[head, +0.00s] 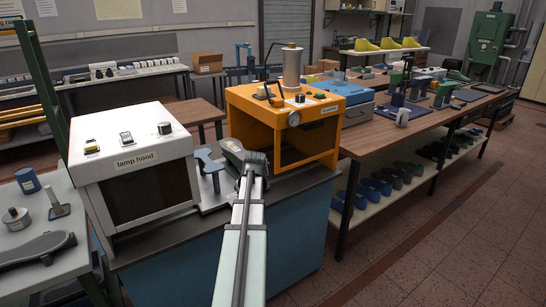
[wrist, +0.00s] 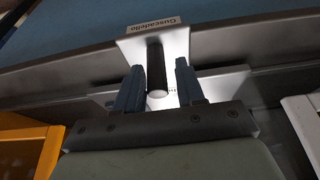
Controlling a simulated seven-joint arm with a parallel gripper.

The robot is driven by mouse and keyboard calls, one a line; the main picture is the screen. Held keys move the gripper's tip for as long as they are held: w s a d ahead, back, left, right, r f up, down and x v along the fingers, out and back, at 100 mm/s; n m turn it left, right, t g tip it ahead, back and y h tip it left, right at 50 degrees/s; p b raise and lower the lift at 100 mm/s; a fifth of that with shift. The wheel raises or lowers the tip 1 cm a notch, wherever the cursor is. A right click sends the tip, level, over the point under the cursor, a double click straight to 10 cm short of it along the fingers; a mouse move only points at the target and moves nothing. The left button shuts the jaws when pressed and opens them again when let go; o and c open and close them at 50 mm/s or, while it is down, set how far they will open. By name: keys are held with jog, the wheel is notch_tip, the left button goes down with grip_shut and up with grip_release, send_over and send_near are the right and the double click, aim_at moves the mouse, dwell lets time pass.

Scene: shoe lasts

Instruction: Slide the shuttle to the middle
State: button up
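In the wrist view, a dark round post (wrist: 157,70) stands by a pale metal plate with a label reading "Guscadello" (wrist: 152,28); I take this to be the shuttle. My gripper (wrist: 158,78) has its two blue-grey fingers apart, one on each side of the post. A gap shows on the right of the post; the left finger is very close, and I cannot tell if it touches. In the head view, my arm hides the fingers and the post; a pale metal plate (head: 213,201) and a blue-grey stand (head: 208,163) show beside my arm.
The white lamp hood (head: 134,165) stands left and the orange box (head: 288,118) right of the narrow space my arm reaches into. In the wrist view the orange box (wrist: 25,150) is lower left and a white edge (wrist: 305,125) is right.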

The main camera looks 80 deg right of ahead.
jog(key=shift+s+d, duration=0.1)
jog(key=shift+d, duration=0.05)
jog(key=v, duration=0.8)
dwell(1.5)
